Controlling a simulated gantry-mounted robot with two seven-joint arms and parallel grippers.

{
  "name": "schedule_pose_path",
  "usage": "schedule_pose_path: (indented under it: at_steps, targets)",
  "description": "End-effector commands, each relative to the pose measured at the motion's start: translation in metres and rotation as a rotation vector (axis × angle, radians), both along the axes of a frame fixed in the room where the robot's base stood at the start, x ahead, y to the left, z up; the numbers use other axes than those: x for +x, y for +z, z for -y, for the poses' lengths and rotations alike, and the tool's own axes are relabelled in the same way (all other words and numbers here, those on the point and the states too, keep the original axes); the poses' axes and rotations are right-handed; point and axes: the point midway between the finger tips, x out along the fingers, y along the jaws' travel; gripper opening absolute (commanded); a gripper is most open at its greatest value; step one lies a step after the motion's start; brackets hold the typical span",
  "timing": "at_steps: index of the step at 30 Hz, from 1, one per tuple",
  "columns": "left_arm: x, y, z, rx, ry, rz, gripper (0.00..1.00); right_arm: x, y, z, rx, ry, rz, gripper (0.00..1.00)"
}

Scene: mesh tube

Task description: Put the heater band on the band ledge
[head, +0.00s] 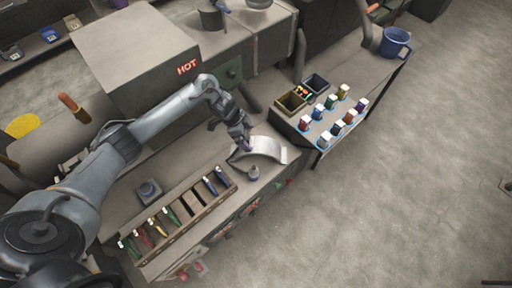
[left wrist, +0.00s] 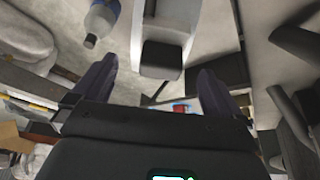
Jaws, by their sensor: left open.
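The heater band appears to be the pale, curved metal piece (head: 268,149) on the bench near its front edge. In the left wrist view it shows as a light grey strip (left wrist: 165,15) with a dark block at its near end, between my fingers. My left gripper (head: 240,143) is open at the band's left end; in the left wrist view its two dark fingers (left wrist: 156,88) stand apart on either side. I cannot tell whether they touch the band. I cannot clearly pick out the band ledge. My right gripper is not in view.
A slotted rack (head: 184,213) with coloured tools lies left. A board with several coloured bottles (head: 320,126) and open bins (head: 291,102) stand right. A box marked HOT (head: 140,50) rises behind my arm.

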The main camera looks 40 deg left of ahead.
Motion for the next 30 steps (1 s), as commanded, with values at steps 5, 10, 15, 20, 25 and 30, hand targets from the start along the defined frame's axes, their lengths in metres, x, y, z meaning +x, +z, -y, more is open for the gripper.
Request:
schedule_pose_path:
  at_steps: [5, 10, 15, 20, 25, 30]
  targets:
    - [0.002, -0.008, 0.005, -0.001, 0.000, 0.000, 1.00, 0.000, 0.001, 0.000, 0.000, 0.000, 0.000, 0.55]
    - [0.007, -0.028, 0.016, -0.002, -0.001, -0.002, 1.00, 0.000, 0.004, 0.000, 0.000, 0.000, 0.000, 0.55]
    - [0.011, -0.044, 0.020, -0.001, -0.001, 0.001, 1.00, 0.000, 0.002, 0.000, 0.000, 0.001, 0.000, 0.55]
    - [0.012, -0.048, 0.021, 0.001, 0.000, 0.002, 1.00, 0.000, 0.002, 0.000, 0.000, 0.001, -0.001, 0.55]
    - [0.012, -0.048, 0.021, 0.000, 0.000, 0.002, 0.98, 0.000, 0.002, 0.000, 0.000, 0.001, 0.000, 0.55]
    - [0.012, -0.048, 0.021, 0.000, -0.001, 0.002, 0.72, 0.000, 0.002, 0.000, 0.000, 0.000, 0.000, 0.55]
